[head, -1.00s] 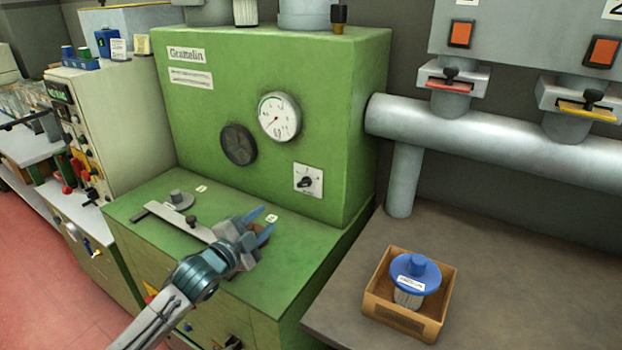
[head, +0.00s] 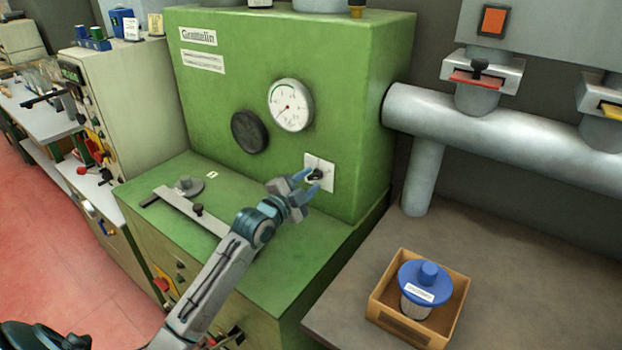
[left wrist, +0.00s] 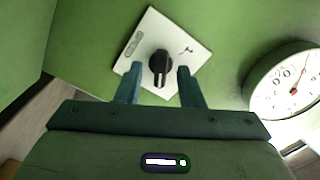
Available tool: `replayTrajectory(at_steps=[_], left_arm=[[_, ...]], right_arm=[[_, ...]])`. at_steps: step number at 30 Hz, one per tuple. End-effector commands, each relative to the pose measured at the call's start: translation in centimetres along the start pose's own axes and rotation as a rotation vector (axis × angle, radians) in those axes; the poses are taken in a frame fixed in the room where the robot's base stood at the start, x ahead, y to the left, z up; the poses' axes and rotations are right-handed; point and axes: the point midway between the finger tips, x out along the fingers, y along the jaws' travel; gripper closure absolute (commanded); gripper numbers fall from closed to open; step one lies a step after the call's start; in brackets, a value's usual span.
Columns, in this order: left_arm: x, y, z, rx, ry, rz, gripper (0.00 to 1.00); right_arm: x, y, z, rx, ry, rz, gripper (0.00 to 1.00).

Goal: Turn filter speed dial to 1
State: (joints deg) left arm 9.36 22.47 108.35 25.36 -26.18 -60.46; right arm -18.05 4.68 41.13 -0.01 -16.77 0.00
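The filter speed dial is a black knob (head: 317,174) on a white plate (head: 330,180), low on the right of the green machine's front. In the left wrist view the black knob (left wrist: 160,68) points roughly up and down the picture, and the plate (left wrist: 185,35) carries markings too small to read. My left gripper (head: 312,180) is at the dial. It also shows in the left wrist view (left wrist: 157,85), with its blue fingers apart on either side of the knob and a gap at each side. My right gripper is not in view.
A round gauge (head: 290,105) and a black disc (head: 249,132) are on the machine's face (head: 215,110) left of the dial. A metal slide bar (head: 190,211) lies on the green ledge. A cardboard box (head: 448,325) with a blue-topped filter (head: 425,285) stands at right.

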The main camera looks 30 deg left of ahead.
Motion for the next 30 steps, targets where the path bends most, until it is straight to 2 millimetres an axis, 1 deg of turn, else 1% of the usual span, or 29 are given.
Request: replayTrajectory(at_steps=[1, 5, 14, 18, 19, 26, 30], left_arm=[[0.6, -0.11, -0.07, -0.002, 0.0, -0.001, 0.65], [1.4, -0.04, -0.06, -0.001, 0.001, 0.0, 0.65], [1.56, 0.01, -0.03, 0.0, 0.001, 0.0, 0.65], [1.55, 0.01, -0.03, 0.0, 0.001, 0.0, 0.93], [1.55, 0.01, -0.03, 0.0, 0.001, 0.0, 0.96], [1.53, 0.01, -0.03, -0.015, 0.0, 0.001, 0.96], [1.53, -0.02, -0.04, -0.059, 0.0, 0.001, 0.96]], right_arm=[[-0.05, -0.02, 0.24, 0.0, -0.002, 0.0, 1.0], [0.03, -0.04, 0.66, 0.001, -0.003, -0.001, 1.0], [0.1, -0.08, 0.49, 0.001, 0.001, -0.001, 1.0], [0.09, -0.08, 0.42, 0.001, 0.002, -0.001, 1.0], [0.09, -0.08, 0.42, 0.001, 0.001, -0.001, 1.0], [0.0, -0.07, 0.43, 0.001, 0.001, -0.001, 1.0], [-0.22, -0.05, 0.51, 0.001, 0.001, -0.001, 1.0]])
